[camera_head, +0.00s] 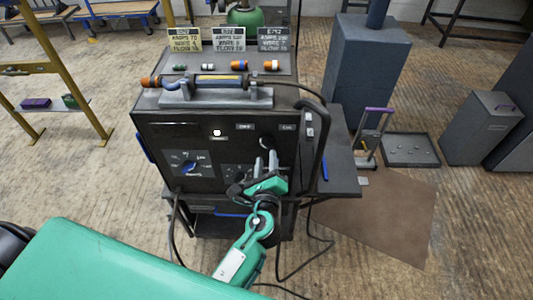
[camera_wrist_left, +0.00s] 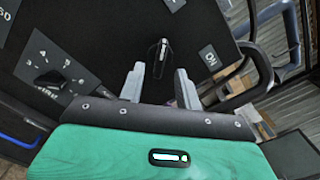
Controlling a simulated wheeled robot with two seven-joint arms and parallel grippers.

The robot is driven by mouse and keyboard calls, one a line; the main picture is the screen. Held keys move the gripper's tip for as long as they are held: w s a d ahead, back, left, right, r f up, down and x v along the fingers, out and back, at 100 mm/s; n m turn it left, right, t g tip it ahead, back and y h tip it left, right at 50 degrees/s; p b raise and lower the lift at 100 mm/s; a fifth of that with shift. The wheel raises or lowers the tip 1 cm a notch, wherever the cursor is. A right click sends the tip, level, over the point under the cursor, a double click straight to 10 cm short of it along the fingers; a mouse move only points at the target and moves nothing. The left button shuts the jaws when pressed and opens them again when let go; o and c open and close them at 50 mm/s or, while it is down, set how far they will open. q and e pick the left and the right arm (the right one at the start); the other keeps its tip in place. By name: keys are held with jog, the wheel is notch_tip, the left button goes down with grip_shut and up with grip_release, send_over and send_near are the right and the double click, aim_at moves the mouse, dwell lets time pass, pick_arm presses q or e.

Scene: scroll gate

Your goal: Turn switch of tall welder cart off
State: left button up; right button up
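The tall welder cart (camera_head: 160,140) stands in the middle of the head view, its dark front panel facing me. Its switch (camera_wrist_left: 160,56) is a small dark lever with a pale stripe on the panel. In the left wrist view it stands between and just beyond my two fingertips, with an "ON" label to its right. My left gripper (camera_head: 265,161) is at the right part of the panel. It also shows in the left wrist view (camera_wrist_left: 160,70), its fingers apart with nothing held. My right gripper is out of view.
A dial (camera_head: 189,167) is on the panel's left. A torch (camera_head: 205,80) and several small coloured parts lie on the cart's top, below three labelled cards (camera_head: 230,39). A black curved handle (camera_head: 320,140) and hanging cables are close on the gripper's right.

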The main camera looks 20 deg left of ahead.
pick_arm(q)
jog(key=b+v, duration=0.1)
jog(key=v, duration=0.8)
jog(key=shift+s+b, duration=0.3)
jog(key=shift+b, duration=0.1)
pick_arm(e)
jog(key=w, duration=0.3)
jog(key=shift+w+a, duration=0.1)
pick_arm(q)
jog(key=shift+d, duration=0.1)
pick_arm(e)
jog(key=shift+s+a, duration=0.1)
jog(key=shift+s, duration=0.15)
